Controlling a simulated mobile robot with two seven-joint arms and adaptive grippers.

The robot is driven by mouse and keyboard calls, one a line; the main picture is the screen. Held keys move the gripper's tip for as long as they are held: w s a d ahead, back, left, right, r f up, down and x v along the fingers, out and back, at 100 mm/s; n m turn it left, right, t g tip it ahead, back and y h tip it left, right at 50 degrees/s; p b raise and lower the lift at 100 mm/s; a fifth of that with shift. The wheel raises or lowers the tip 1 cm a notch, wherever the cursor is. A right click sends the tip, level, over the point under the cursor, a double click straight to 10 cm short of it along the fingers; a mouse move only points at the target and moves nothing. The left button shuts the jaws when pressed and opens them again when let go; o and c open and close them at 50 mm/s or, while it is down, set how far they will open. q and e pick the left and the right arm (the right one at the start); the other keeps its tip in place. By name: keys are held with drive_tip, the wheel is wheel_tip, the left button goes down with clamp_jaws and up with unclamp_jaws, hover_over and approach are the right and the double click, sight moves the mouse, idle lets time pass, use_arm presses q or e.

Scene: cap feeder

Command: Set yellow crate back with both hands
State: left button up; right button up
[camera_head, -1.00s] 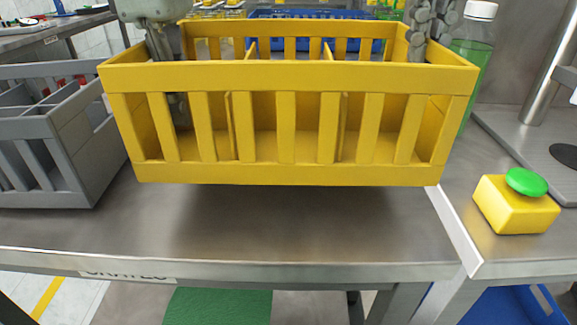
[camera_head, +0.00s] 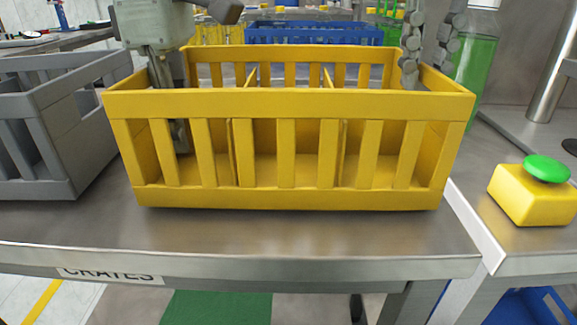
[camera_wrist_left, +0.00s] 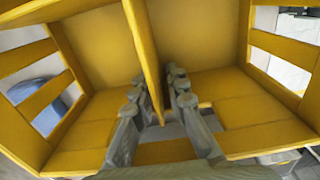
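The yellow crate (camera_head: 290,103), with slatted sides and inner dividers, is upright and level, its bottom on or very close to the steel table. My left gripper (camera_head: 175,130) reaches down at its left end. In the left wrist view its two fingers (camera_wrist_left: 157,90) stand close on either side of a thin yellow wall (camera_wrist_left: 146,50). My right gripper (camera_head: 425,62) is at the back right end, with finger parts on both sides of the end rim. Its fingertips are partly hidden by the crate. Both grippers appear closed on the crate.
A grey crate (camera_head: 60,90) stands close on the left. A yellow box with a green button (camera_head: 533,195) is at the right. A green bottle (camera_head: 475,65) is behind the right end, and a blue crate (camera_head: 315,37) lies further back. The table's front strip (camera_head: 290,235) is clear.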

use_arm(q)
drive_tip(key=shift+o, duration=0.7)
use_arm(e)
drive_tip(key=shift+o, duration=0.6)
use_arm(q)
drive_tip(key=shift+r, duration=0.1)
wheel_tip(320, 180, up, 12)
drive_tip(key=shift+f, duration=0.1)
use_arm(e)
drive_tip(key=shift+r, duration=0.15)
wheel_tip(320, 180, up, 12)
use_arm(q)
drive_tip(key=shift+s, duration=0.1)
use_arm(e)
drive_tip(key=shift+s, duration=0.1)
